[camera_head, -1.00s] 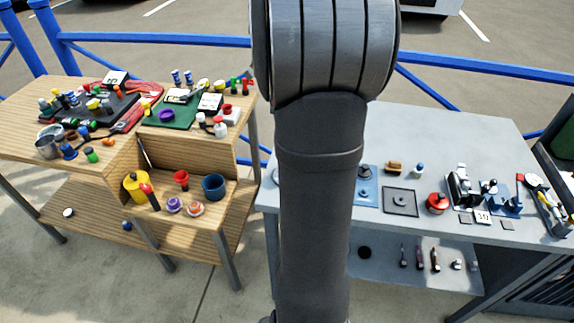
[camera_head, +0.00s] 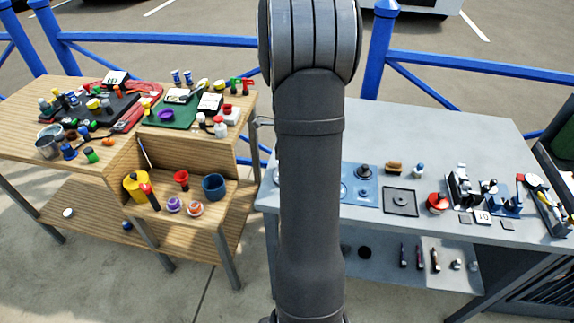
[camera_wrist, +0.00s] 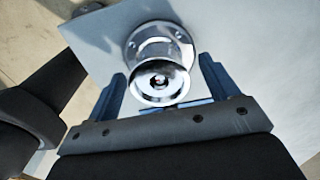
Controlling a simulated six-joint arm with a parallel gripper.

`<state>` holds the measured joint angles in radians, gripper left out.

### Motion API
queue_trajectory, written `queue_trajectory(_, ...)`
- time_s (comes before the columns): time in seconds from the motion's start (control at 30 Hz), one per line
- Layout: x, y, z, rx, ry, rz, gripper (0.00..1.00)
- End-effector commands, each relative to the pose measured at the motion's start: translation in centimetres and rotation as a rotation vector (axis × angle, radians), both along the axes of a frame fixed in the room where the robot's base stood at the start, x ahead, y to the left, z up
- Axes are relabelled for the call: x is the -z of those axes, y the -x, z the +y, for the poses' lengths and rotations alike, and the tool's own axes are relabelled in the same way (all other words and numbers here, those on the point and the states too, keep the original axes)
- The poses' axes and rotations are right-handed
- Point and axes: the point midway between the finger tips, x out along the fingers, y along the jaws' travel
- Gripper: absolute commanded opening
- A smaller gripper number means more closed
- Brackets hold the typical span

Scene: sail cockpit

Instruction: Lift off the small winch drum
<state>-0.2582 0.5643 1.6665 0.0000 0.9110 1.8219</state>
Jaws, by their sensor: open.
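A shiny chrome winch drum (camera_wrist: 163,50) with a round flanged base stands on the pale grey tabletop in the wrist view. I take it for the small winch drum. My gripper (camera_wrist: 163,68) is open, with one blue finger on each side of the drum's near end. Gaps show between the fingers and the drum, and I see no grip on it. A socket shows in the middle of the drum's near end. In the head view my arm covers the left part of the grey table, and neither the drum nor the gripper can be made out there.
The grey table (camera_head: 440,140) holds a blue plate (camera_head: 353,196) with round parts, a black square tray (camera_head: 400,201), a red round part (camera_head: 438,203) and black fittings at right. A crowded wooden bench (camera_head: 200,150) stands at left. A blue railing (camera_head: 470,66) runs behind.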

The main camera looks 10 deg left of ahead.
Motion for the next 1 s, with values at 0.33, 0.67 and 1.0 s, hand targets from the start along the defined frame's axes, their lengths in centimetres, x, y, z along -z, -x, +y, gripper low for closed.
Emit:
queue_trajectory(0.33,1.8,0.0,0.0,-0.001,0.0,0.0,0.8)
queue_trajectory(0.67,1.7,0.0,0.0,-0.001,0.0,0.0,0.27)
queue_trajectory(1.0,1.3,0.0,0.1,0.0,-0.001,-0.002,0.24)
